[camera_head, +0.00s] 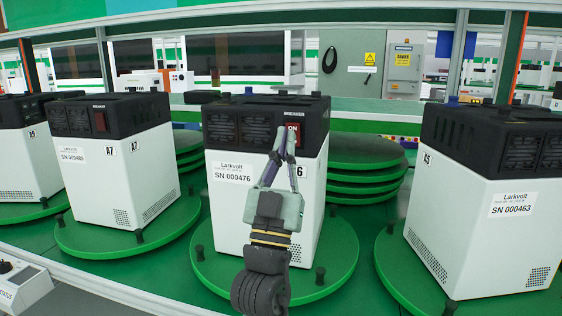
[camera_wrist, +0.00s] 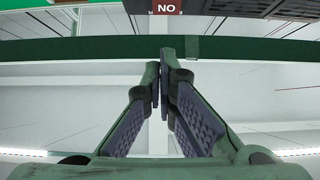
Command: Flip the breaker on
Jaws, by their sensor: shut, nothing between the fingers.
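The middle white unit (camera_head: 235,203), labelled SN 000476, has a black top. The fingers partly cover the unit's side label. In the wrist view the closed fingertips (camera_wrist: 161,68) lie below the red breaker (camera_wrist: 167,6), whose letters appear upside down. I cannot tell whether the fingertips touch the breaker.
The unit stands on a green turntable (camera_head: 335,272) with black pegs. Similar units stand at left (camera_head: 120,185) and right (camera_head: 480,235), and the left one has a dark red breaker (camera_head: 99,121). Stacked green discs (camera_head: 365,175) are behind. A grey control box (camera_head: 22,287) sits lower left.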

